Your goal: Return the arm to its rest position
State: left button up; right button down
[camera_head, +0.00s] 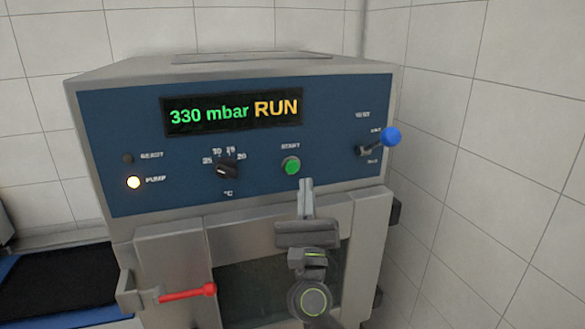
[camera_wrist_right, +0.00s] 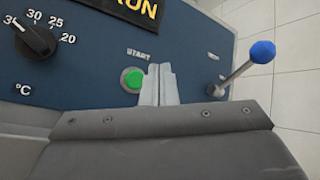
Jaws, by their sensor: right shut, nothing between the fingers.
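My right gripper (camera_head: 306,186) is shut and empty, with its fingertips just below and right of the green START button (camera_head: 291,166) in the head view. In the right wrist view the closed fingers (camera_wrist_right: 158,72) stand beside the green button (camera_wrist_right: 132,79), partly overlapping its right edge. I cannot tell whether they touch the panel. My right arm (camera_head: 313,295) reaches up in front of the machine door. My left gripper is not in view.
The machine's blue panel (camera_head: 130,195) has a display (camera_head: 234,112) reading "330 mbar RUN", a lit PUMP lamp (camera_head: 133,182), a black dial (camera_head: 228,169) and a blue-knobbed lever (camera_head: 390,137). A red handle (camera_head: 188,293) juts out at lower left. A tiled wall (camera_head: 480,150) stands close on the right.

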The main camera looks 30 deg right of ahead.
jog(key=s+d+f+m+g+y, duration=0.1)
jog(key=s+d+f+m+g, duration=0.25)
jog(key=f+m, duration=0.35)
jog(key=s+d+f+m+g+y, duration=0.1)
jog(key=s+d+f+m+g, duration=0.2)
jog(key=f+m, duration=0.45)
jog(key=s+d+f+m+g+y, duration=0.1)
jog(key=s+f+m+g, duration=0.2)
jog(key=f+m+g, duration=0.3)
jog(key=s+a+f+m+g+y, duration=0.3)
jog(key=s+a+f+m+y, duration=0.1)
jog(key=s+f+m, duration=0.4)
jog(key=s+a+f+m+g+y, duration=0.3)
jog(key=s+a+f+m+y, duration=0.2)
jog(key=s+f, duration=0.4)
notch_tip(320, 180, down, 28)
jog(key=s+d+g+b, duration=0.1)
jog(key=s+g+b, duration=0.1)
jog(key=b, duration=0.1)
jog(key=s+a+f+y+b, duration=0.1)
jog(key=s+f, duration=1.4)
jog(key=f, duration=0.2)
jog(key=shift+m+g+b, duration=0.35)
jog(key=shift+g+b, duration=0.05)
jog(key=shift+g, duration=0.05)
